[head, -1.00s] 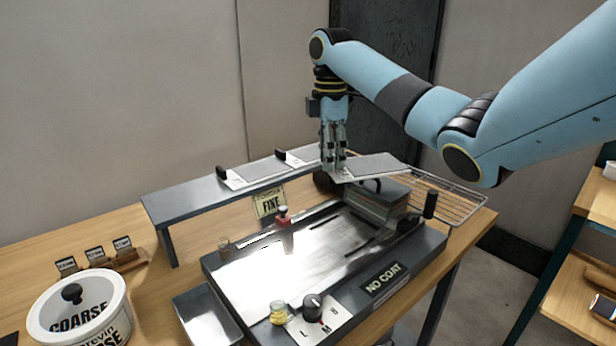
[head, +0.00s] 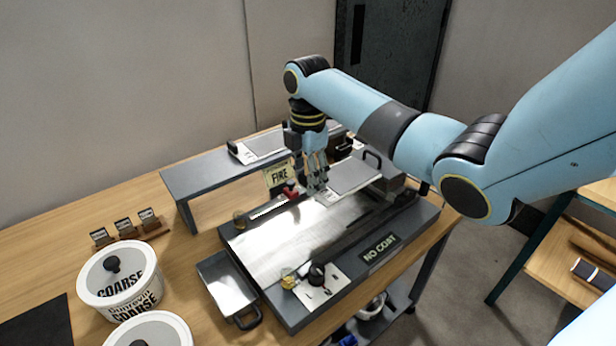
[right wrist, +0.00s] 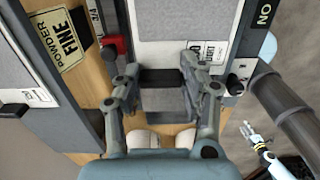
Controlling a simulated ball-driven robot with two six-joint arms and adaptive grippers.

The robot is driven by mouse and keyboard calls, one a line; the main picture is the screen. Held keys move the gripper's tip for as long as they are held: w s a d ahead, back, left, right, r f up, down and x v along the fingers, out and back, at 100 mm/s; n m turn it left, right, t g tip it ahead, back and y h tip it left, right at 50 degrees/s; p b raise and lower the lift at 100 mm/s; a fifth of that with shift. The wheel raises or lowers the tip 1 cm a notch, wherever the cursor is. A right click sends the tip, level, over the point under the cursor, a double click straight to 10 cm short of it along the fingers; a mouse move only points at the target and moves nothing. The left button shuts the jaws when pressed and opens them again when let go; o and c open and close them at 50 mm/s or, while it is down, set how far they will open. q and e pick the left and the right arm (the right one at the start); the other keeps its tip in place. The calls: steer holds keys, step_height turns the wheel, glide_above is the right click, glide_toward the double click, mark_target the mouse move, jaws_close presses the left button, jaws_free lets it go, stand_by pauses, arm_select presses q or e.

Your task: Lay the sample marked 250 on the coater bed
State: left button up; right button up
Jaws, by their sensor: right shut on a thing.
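The held sample (head: 352,176) is a flat grey panel with a white labelled end; I cannot read its mark. My right gripper (head: 317,190) is shut on its black end tab. The sample is above the right part of the silver coater bed (head: 270,258), roughly level. Whether it touches anything is not clear. In the right wrist view, the fingers (right wrist: 165,85) flank the dark tab, with the white label (right wrist: 205,52) beyond. My left gripper is absent from the head view; a small gripper-like shape (right wrist: 252,133) shows far off in the right wrist view, its jaws unclear.
A grey raised shelf (head: 190,180) behind the bed carries another sample (head: 264,146). A red clamp (head: 291,192), a FINE sign (head: 279,175), a black knob (head: 316,272) and a NO COAT sign (head: 380,248) surround the bed. COARSE tub (head: 118,275) and metal tray (head: 226,280) stand left.

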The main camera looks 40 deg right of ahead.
steer(key=shift+f, duration=0.1)
stand_by(0.3)
steer(key=shift+p, duration=0.55)
steer(key=b, duration=0.4)
glide_above(308, 217)
step_height(308, 217, down, 7)
steer(key=shift+r, duration=0.2)
steer(key=shift+f+b, duration=0.6)
steer(key=shift+f, duration=0.25)
steer(key=shift+f, duration=0.3)
steer(key=o, duration=1.3)
steer(key=shift+c, duration=0.2)
steer(key=shift+r, duration=0.1)
